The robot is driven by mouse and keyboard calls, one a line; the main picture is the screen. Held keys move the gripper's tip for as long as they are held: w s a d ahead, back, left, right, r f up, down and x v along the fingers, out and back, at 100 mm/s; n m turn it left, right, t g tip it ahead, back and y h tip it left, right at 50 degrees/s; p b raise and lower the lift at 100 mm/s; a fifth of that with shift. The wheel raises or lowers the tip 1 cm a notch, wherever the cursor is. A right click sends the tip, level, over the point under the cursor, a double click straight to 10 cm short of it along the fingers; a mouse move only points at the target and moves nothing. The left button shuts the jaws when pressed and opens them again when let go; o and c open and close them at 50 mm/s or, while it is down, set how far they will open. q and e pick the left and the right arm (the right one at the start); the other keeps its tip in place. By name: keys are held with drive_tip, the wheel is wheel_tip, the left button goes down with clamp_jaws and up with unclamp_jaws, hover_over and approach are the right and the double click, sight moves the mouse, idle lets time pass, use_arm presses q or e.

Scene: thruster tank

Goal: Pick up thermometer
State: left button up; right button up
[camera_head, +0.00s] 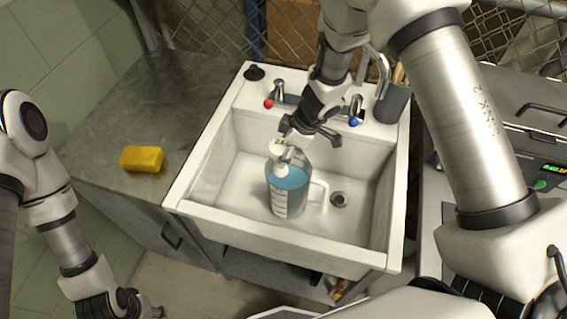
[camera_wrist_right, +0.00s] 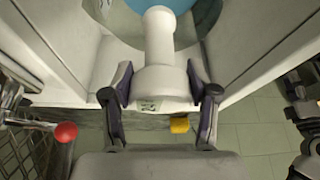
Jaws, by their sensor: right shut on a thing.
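A white device with a round shaft and a small label-like patch, seemingly the thermometer (camera_wrist_right: 160,80), is between the fingers of my right gripper (camera_wrist_right: 160,92). The fingers are shut on its wider end. In the head view the right gripper (camera_head: 310,138) is over the sink, and the white device (camera_head: 284,150) overlaps the top of a clear jug (camera_head: 291,194) of blue liquid. I cannot tell whether it touches the jug. My left gripper (camera_head: 150,310) is at the bottom left edge, partly cut off, and its opening is unclear.
The jug stands in the white sink (camera_head: 195,205). A red-knobbed tap (camera_head: 268,103) and a blue-knobbed tap (camera_head: 353,121) are at its back, beside a dark cup (camera_head: 392,104). A yellow sponge (camera_head: 142,159) lies on the mostly clear grey counter (camera_head: 150,95) to the left.

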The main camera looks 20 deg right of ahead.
wheel_tip(320, 180, up, 4)
drive_tip(key=shift+r+p, duration=0.25)
drive_tip(key=shift+p, duration=0.3)
wheel_tip(320, 180, up, 2)
drive_tip(key=shift+r+p, duration=0.25)
drive_tip(key=shift+p, duration=1)
drive_tip(key=shift+f, duration=0.1)
